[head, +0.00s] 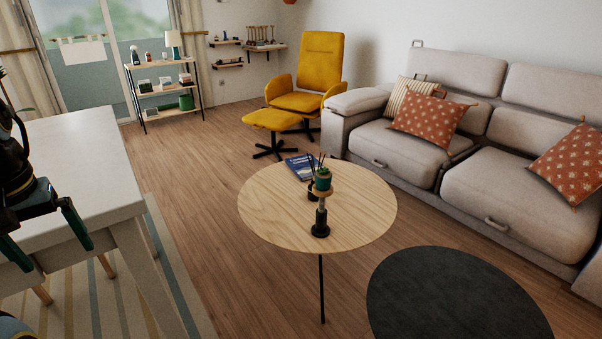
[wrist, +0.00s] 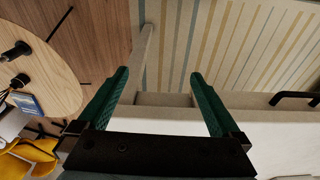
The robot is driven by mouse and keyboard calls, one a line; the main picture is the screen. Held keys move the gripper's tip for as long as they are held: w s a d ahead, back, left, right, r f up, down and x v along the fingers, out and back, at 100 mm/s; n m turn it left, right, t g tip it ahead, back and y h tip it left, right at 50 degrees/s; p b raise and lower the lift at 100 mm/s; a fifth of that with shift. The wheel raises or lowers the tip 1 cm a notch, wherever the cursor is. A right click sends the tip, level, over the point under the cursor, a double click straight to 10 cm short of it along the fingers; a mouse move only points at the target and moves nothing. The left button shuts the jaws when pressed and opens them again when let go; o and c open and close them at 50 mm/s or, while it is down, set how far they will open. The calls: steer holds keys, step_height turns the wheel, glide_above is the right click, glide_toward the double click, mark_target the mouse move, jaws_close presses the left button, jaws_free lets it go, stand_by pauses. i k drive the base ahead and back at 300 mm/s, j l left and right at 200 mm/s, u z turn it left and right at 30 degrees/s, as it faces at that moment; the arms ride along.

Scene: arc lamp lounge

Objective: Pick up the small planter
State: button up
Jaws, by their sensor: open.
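A small green pot (head: 323,180) with thin dark stems, which looks like the small planter, sits toward the back of a round wooden table (head: 270,215). A dark-based upright object (head: 320,226) stands in front of it and overlaps it in the head view. What the pot rests on is partly hidden. My gripper (head: 42,238) is at the far left of the head view, beside the white table and well apart from the pot. In the wrist view, my gripper (wrist: 158,78) has its green fingers spread with nothing between them. I cannot make out the pot there.
A blue book (head: 300,167) lies at the round table's back edge. A white table (head: 75,150) stands close to my gripper. A dark round table (head: 450,295) is at the front right. A grey sofa (head: 515,185) lines the right. Bare floor (head: 195,190) lies between the white and wooden tables.

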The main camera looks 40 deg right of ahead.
mark_target(322, 177)
steer(key=l+z, duration=0.1)
steer(key=l, duration=0.5)
steer(key=i+l, duration=0.1)
steer(key=l, duration=0.45)
steer(key=i+l+z, duration=0.15)
steer(key=l, duration=0.45)
steer(key=i+l, duration=0.1)
steer(key=i, duration=0.2)
